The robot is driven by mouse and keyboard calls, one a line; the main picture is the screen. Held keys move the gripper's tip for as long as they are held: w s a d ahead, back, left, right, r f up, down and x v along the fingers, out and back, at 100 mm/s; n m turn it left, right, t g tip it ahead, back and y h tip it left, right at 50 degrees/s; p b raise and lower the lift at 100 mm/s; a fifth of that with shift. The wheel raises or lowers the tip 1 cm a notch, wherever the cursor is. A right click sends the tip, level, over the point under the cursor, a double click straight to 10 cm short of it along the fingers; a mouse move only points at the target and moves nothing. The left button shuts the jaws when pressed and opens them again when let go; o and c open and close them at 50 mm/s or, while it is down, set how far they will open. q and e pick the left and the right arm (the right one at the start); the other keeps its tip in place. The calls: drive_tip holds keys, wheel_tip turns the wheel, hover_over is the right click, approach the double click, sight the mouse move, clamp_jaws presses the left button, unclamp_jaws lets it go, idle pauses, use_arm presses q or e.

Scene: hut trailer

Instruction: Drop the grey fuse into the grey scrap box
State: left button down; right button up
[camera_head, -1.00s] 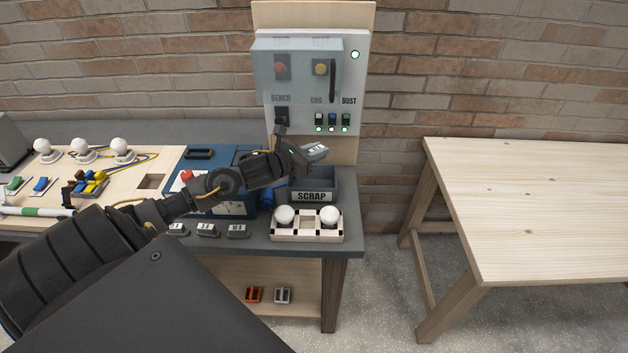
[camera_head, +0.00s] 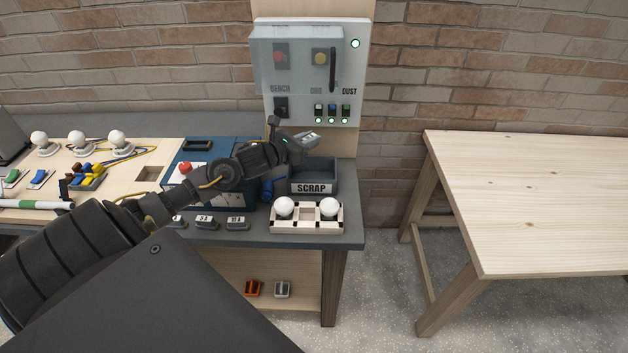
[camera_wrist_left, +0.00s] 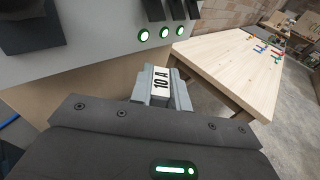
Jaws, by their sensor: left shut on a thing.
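My left gripper (camera_head: 306,140) is shut on the grey fuse (camera_wrist_left: 160,86), whose white label reads 10 A in the left wrist view. In the head view it is held in the air, near the back edge of the scrap box and above it in the picture; whether it is directly over the opening I cannot tell. The grey scrap box (camera_head: 313,188), labelled SCRAP, stands on the bench's right end, its inside partly visible. My right gripper is not in view.
The switch panel (camera_head: 310,85) stands close behind my gripper. A white holder (camera_head: 306,219) with two round bulbs sits in front of the box. Several labelled fuses (camera_head: 237,223) lie to the left of it. A wooden table (camera_head: 540,205) stands at right.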

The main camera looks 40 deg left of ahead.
use_arm(q)
wheel_tip(320, 180, down, 2)
drive_tip(key=shift+f+b, duration=0.1)
drive_tip(key=shift+b, duration=0.25)
drive_tip(key=c, duration=1.3)
unclamp_jaws()
drive_tip(key=shift+o, duration=0.2)
drive_tip(key=shift+s, duration=0.15)
drive_tip(key=b+v, duration=0.2)
drive_tip(key=v, duration=0.6)
drive_tip(key=shift+s+b, duration=0.35)
drive_tip(key=shift+v, duration=1)
